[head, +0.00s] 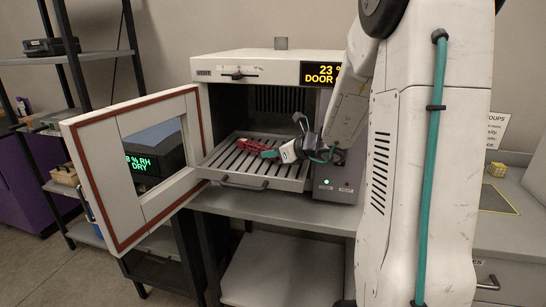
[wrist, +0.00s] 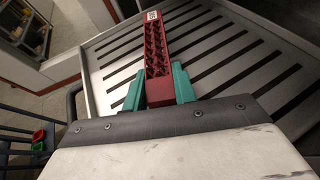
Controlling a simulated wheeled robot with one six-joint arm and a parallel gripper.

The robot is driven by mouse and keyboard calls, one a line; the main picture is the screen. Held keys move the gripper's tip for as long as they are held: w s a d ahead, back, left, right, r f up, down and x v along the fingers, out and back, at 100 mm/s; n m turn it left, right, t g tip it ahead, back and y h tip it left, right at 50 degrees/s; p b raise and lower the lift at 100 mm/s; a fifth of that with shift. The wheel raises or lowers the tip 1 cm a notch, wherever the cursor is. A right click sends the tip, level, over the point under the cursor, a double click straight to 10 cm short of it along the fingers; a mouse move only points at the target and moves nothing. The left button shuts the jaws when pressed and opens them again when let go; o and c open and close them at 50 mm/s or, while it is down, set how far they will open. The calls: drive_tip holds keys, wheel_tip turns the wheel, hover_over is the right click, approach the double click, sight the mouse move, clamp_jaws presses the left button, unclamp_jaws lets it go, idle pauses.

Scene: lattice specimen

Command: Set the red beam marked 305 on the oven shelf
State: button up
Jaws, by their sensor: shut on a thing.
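The red lattice beam (head: 249,145) is held over the slatted oven shelf (head: 226,160), which is drawn partly out of the open oven. My gripper (head: 271,153) is shut on the near end of the beam, one green fingertip on each side, seen also in the wrist view (wrist: 158,88). The beam lies low over the shelf slats (wrist: 215,55); I cannot tell whether it touches them.
The oven door (head: 84,180) stands open at the left, with its window. The oven's display (head: 322,74) reads partly "23" and "DOOR". A bench carries the oven. A dark shelf rack (head: 75,75) stands at the far left, and a grey counter (head: 510,235) at the right.

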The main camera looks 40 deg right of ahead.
drive_tip(key=shift+f, duration=0.7)
drive_tip(key=shift+f, duration=0.15)
drive_tip(key=o, duration=1)
